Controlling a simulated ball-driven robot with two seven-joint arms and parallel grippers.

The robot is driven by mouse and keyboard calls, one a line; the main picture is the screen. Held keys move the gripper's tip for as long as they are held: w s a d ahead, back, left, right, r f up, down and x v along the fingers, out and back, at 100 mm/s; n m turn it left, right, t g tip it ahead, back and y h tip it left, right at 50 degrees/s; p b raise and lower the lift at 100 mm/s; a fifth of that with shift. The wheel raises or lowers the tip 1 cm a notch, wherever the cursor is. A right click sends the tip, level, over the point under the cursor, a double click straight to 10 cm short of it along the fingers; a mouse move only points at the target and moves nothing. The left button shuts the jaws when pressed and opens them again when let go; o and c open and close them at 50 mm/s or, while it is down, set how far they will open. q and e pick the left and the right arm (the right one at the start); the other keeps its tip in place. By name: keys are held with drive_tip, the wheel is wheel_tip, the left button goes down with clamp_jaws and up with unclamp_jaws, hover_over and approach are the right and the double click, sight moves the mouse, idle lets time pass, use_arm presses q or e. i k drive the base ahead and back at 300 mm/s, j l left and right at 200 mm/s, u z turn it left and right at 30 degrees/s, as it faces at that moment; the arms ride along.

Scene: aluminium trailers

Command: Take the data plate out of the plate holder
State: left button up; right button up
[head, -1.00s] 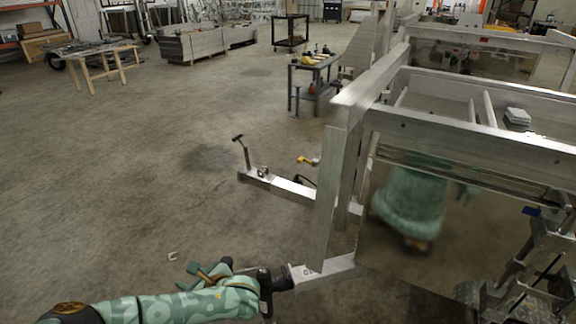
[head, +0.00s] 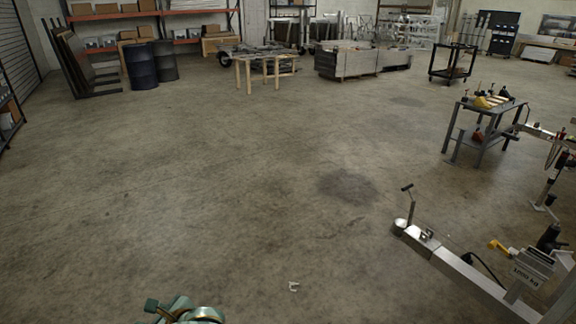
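I cannot pick out the data plate or the plate holder with certainty. A grey slotted piece with dark lettering on its front face (head: 526,274) stands at the lower right, by the trailer tongue (head: 455,268). I cannot tell whether it is the holder or holds a plate. A teal and gold part of one of my arms shows at the bottom edge, left of the middle. No gripper fingers show in the frame.
The trailer tongue runs to the lower right corner, with an upright crank jack (head: 409,205) at its tip. A yellow coupler-like piece (head: 500,247) is beside the lettered piece. A grey tool cart (head: 485,128) stands farther back.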

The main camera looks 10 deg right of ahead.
sight(539, 256)
drive_tip(key=i+j+z, duration=0.1)
drive_tip(key=i+z, duration=0.2)
drive_tip(key=i, duration=0.15)
drive_tip(key=i+j+z, duration=0.25)
drive_tip(key=i, duration=0.15)
drive_tip(key=i+z, duration=0.15)
drive_tip(key=z, duration=0.3)
drive_tip(key=i+z, duration=0.2)
drive_tip(key=z, duration=0.3)
drive_tip(key=i+z, duration=0.15)
drive_tip(key=z, duration=0.3)
drive_tip(key=i+j+z, duration=0.15)
drive_tip(key=z, duration=0.3)
drive_tip(key=i+j+z, duration=0.15)
drive_tip(key=i+z, duration=0.15)
drive_tip(key=z, duration=0.15)
drive_tip(key=i+j+z, duration=0.2)
drive_tip(key=z, duration=0.2)
drive_tip(key=i+j+z, duration=0.3)
drive_tip(key=z, duration=0.15)
drive_tip(key=i+j+z, duration=0.15)
drive_tip(key=j+z, duration=0.25)
drive_tip(key=i+j, duration=0.1)
drive_tip(key=j, duration=0.25)
